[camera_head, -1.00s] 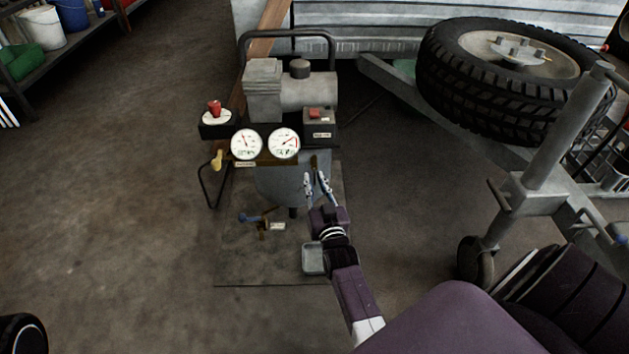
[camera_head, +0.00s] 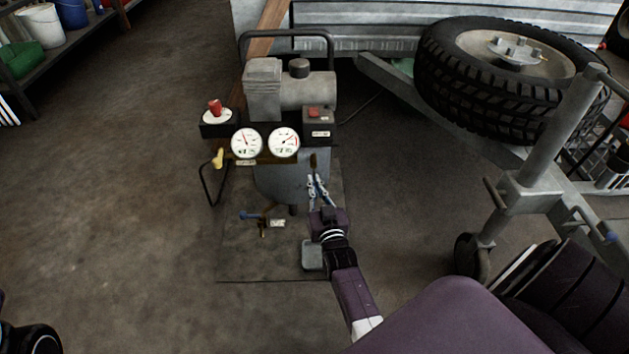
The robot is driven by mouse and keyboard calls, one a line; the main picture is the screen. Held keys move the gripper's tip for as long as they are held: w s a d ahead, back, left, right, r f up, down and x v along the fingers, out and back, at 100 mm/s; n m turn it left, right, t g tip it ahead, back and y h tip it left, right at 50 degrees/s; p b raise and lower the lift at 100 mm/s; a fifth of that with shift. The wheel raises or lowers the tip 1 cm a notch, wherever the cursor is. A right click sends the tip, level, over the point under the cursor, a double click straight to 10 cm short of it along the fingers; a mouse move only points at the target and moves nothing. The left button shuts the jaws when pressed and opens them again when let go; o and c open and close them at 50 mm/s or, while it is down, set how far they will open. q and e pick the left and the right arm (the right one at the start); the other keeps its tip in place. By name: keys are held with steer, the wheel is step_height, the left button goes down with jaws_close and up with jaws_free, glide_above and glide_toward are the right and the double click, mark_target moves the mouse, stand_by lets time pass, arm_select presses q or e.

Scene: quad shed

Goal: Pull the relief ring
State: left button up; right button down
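The compressor (camera_head: 300,92) stands ahead of me with two white dial gauges, the left gauge (camera_head: 246,142) and the right gauge (camera_head: 284,142), on a brass manifold. A small dark brass fitting (camera_head: 313,160) hangs at the manifold's right end. The relief ring is too small to make out. My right gripper (camera_head: 317,181) points up at this fitting, its fingertips drawn together just below it. I cannot see whether a ring is between them. My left gripper is not in view; a dark part of mine shows at the lower left.
A red knob (camera_head: 215,107) sits left of the gauges, a switch box (camera_head: 319,122) right of them. A blue-handled valve (camera_head: 250,216) is low in front. A spare tyre (camera_head: 470,100) and trailer jack (camera_head: 545,165) stand at right. The left floor is clear.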

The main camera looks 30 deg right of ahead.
steer(key=c, duration=2.2)
jaws_free()
steer(key=shift+s+a, duration=0.1)
steer(key=shift+a, duration=0.05)
steer(key=shift+o, duration=0.2)
step_height(320, 180, up, 10)
steer(key=shift+f, duration=0.1)
